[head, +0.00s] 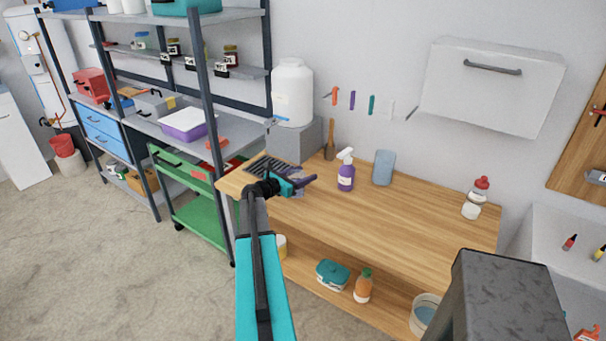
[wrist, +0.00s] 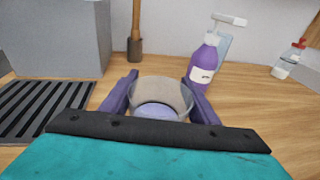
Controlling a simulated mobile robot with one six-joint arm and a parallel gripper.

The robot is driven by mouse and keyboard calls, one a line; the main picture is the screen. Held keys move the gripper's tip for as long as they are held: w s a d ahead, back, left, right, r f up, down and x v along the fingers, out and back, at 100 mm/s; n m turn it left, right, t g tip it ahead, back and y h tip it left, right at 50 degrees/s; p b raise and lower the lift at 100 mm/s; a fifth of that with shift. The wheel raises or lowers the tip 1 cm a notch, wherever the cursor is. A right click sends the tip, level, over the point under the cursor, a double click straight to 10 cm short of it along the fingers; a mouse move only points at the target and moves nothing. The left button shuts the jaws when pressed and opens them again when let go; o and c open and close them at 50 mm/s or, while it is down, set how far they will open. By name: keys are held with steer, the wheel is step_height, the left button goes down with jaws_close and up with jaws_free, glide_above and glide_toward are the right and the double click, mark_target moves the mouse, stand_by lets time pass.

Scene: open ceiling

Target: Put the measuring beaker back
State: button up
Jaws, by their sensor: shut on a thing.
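The measuring beaker (wrist: 161,94) is a clear, round vessel with a bluish bottom, seen from above in the wrist view. My gripper (wrist: 160,84) is shut on it, with one purple finger on each side. In the head view my gripper (head: 303,181) is over the left part of the wooden workbench (head: 410,212), near the dark drain grid. The beaker is mostly hidden by the gripper there. I cannot tell whether its bottom touches the bench top.
The drain grid (wrist: 42,106) lies left of the beaker, before a grey block (head: 295,143) bearing a white jug (head: 292,92). A brush (head: 329,146), purple spray bottle (head: 346,172) and bluish container (head: 384,167) stand behind. The bench's middle is clear.

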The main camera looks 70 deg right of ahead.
steer(key=shift+f, duration=0.15)
steer(key=o, duration=1.3)
steer(key=b+v, duration=0.3)
steer(key=v, duration=0.7)
steer(key=shift+a+b, duration=0.2)
steer(key=shift+b, duration=0.2)
steer(key=shift+v, duration=0.8)
steer(key=shift+w, duration=0.1)
